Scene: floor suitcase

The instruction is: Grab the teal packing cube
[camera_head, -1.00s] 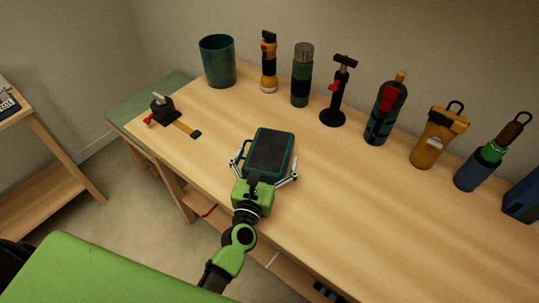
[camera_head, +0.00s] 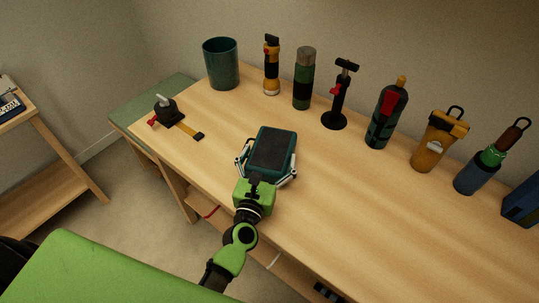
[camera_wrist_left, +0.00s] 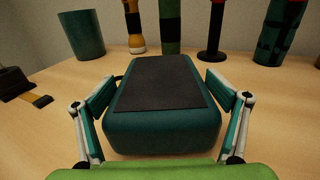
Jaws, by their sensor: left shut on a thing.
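The teal packing cube (camera_head: 272,151), with a dark mesh top, lies flat on the wooden table near its front edge. It also shows large in the left wrist view (camera_wrist_left: 160,122). My left gripper (camera_head: 267,168) reaches in from the front edge, its two fingers on either side of the cube. In the left wrist view, the fingers (camera_wrist_left: 160,112) flank the cube's left and right sides, shut on it. The cube appears to rest on the tabletop. My right gripper is not in view.
A teal bin (camera_head: 221,65), a flashlight (camera_head: 272,66), a green bottle (camera_head: 304,80) and a black pump (camera_head: 338,98) stand along the back. More gear stands to the right. A strap with a black buckle (camera_head: 168,112) lies at left. The table's right front area is clear.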

